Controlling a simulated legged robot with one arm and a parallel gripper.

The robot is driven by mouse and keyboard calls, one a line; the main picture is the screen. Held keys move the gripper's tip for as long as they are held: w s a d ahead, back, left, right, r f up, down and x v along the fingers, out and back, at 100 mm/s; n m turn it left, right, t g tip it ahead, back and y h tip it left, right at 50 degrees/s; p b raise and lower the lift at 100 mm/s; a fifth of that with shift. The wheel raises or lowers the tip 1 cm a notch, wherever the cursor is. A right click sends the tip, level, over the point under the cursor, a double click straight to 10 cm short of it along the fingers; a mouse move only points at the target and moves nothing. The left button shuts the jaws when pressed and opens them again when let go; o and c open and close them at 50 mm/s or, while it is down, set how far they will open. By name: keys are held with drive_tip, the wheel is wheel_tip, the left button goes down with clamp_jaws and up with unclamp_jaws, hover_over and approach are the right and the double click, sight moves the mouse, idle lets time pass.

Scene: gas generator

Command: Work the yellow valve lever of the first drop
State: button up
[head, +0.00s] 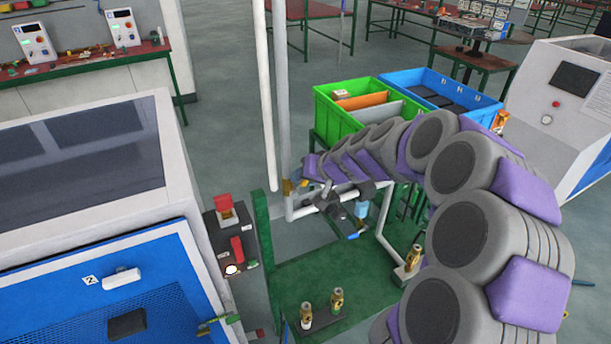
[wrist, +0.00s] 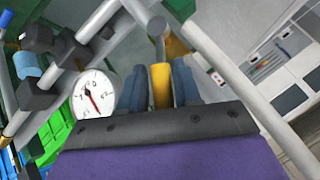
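The yellow valve lever (wrist: 161,86) is between the two blue-grey fingers of my gripper (wrist: 160,88) in the wrist view. A finger lies close along each side, with almost no gap visible, so the gripper appears shut on the lever. The lever's far end meets a grey pipe (wrist: 146,17) behind it. In the head view my gripper (head: 300,186) reaches the vertical pipe (head: 281,100), where a small yellow-brown fitting (head: 288,187) shows. My arm hides part of the pipework there.
A round white gauge (wrist: 93,94) is just left of the fingers. A pale diagonal pipe (wrist: 250,95) passes close on the right. In the head view, green (head: 327,110) and blue (head: 478,106) crates stand behind my arm. A blue-fronted machine (head: 100,285) stands left.

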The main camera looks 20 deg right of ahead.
drive_tip(key=shift+w+r, duration=0.1)
drive_tip(key=shift+r, duration=0.25)
drive_tip(key=shift+d, duration=0.1)
